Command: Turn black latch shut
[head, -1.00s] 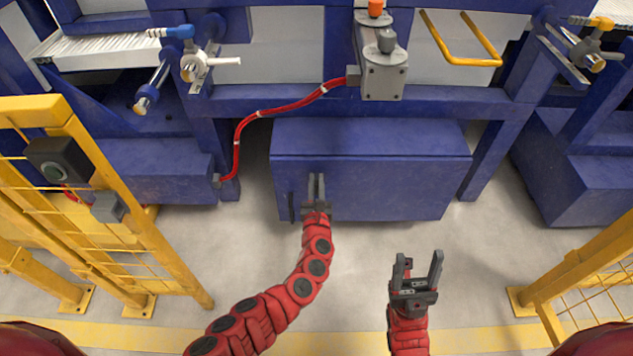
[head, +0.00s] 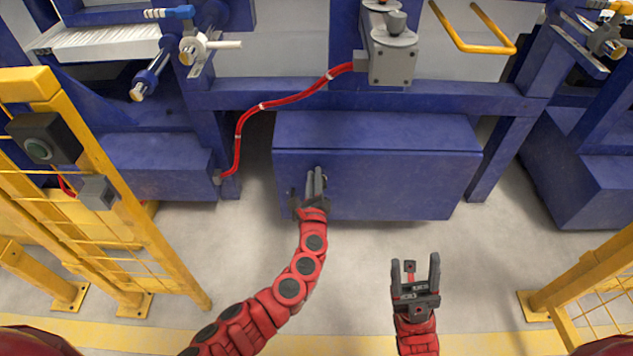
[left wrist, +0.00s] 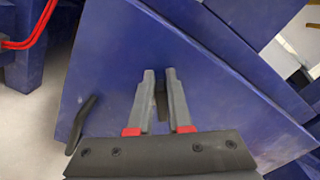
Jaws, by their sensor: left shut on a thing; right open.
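The blue box (head: 400,180) stands low under the frame, its front facing me. My left gripper (head: 316,175) is at the left part of that front, its fingers pointing at the panel. In the left wrist view the gripper (left wrist: 160,80) has its fingers close together around the small black latch (left wrist: 161,102), which is mostly hidden between them. A black bar handle (left wrist: 81,124) is on the panel to the left, apart from the fingers. My right gripper (head: 415,272) is open and empty above the floor, right of the left arm.
A red cable (head: 262,106) runs above the box's left side to a grey switch unit (head: 392,62). A yellow fence (head: 110,170) with a button box (head: 45,138) stands left, another yellow fence (head: 590,255) right. The grey floor (head: 480,270) before the box is clear.

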